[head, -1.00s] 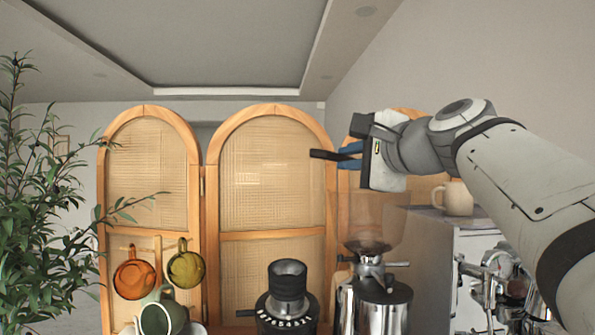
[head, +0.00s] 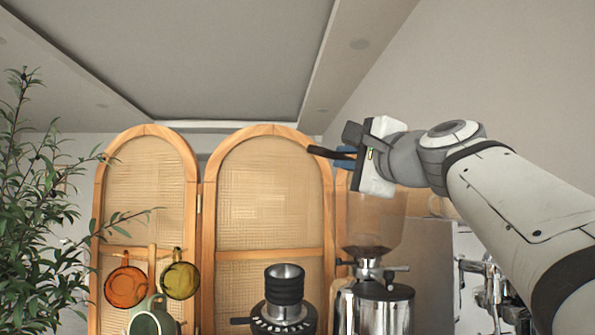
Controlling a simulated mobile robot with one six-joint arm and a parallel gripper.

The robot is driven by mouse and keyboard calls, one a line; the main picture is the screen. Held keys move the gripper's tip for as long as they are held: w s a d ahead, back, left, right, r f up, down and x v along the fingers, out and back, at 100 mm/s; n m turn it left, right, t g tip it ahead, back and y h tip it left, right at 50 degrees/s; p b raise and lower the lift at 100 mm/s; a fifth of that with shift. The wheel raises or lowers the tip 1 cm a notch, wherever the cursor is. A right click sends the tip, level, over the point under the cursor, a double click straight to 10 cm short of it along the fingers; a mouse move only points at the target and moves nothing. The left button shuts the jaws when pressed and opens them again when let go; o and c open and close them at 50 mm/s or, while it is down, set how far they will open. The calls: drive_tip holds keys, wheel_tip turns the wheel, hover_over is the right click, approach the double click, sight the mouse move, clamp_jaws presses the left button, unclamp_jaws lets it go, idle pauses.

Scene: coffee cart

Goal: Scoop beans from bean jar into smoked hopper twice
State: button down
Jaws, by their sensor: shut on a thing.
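The smoked hopper (head: 376,224) is a brownish see-through funnel on top of a steel grinder (head: 375,303). Dark matter, like beans, shows at its bottom. My gripper (head: 346,158) is above the hopper's upper part in the head view. It is shut on a thin dark piece (head: 324,153) that sticks out to the left, seemingly the scoop's handle. Blue shows at the fingers. The scoop's bowl and its contents cannot be made out. The hopper's rim is partly hidden behind my gripper. The bean jar is not in view.
A second dark-topped grinder (head: 284,297) stands left of the hopper. Orange (head: 126,286) and amber (head: 181,279) cups hang in front of a wood and cane screen (head: 270,195). A plant (head: 38,190) is at far left. A steel machine (head: 490,285) is at right.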

drive_tip(key=shift+f+t+b, duration=0.3)
drive_tip(key=shift+t+b, duration=0.2)
drive_tip(key=shift+b, duration=0.8)
drive_tip(key=shift+s+r+t+b, duration=0.15)
drive_tip(key=shift+t+b, duration=0.15)
drive_tip(key=shift+b, duration=0.4)
